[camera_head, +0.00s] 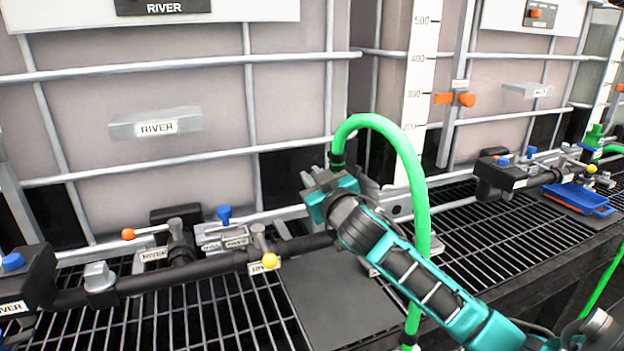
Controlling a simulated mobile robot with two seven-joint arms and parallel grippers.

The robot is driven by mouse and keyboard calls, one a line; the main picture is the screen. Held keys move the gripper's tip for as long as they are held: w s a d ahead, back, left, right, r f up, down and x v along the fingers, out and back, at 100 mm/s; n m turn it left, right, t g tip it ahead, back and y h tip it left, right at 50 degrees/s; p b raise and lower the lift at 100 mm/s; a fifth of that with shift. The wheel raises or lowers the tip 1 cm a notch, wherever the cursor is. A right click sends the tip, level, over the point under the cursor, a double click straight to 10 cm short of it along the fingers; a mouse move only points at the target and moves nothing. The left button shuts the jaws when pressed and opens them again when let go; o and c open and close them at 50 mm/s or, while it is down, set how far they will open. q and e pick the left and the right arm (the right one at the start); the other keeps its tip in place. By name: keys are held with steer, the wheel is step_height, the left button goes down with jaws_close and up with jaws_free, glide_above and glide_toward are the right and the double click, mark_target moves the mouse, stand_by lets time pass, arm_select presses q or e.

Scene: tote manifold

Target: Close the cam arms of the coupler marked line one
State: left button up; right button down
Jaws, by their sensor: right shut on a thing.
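A green hose (412,180) arches up and comes down with its dark collar (337,160) at my right gripper (313,184). My right gripper is shut at this hose end, on what appears to be the hose's coupler. The gripper body hides most of the coupler, so its cam arms and any line one marking cannot be made out. A grey metal part (366,186) shows just behind the gripper. Another green coupler (594,138) stands upright on the pipework at the far right. My left gripper is not in view.
A black pipe (200,272) with valves, a yellow knob (270,261) and a blue knob (224,213) runs along the left grating. Large caged totes (150,85) stand behind. A dark flat plate (335,305) lies below the gripper.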

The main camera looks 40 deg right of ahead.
stand_by(0.5)
steer(key=c, duration=1.2)
jaws_free()
